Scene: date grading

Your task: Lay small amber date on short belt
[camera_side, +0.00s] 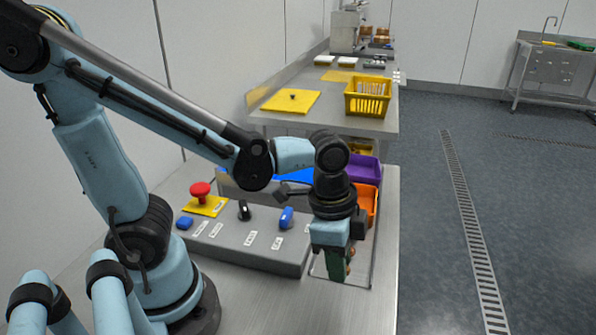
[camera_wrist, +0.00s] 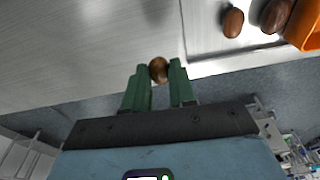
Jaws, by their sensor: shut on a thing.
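My gripper (camera_side: 340,275) points down over the right front of the bench, with green fingers. In the wrist view the fingertips (camera_wrist: 159,72) are shut on a small brown date (camera_wrist: 158,70), held between them at their ends. In the side view the fingers mostly hide it, and I cannot tell it from other brown bits there. A blue strip (camera_side: 293,175) behind the control box looks like the short belt; my arm covers part of it. Two more dates, a reddish-brown one (camera_wrist: 232,22) and a darker one (camera_wrist: 275,15), lie apart from my fingers.
An orange bin (camera_side: 368,203) and a purple bin (camera_side: 365,168) stand behind my gripper. The grey control box (camera_side: 250,246) with a red button (camera_side: 200,190) and knobs lies to its left. A yellow basket (camera_side: 368,97) stands on the far table. The bench front is clear.

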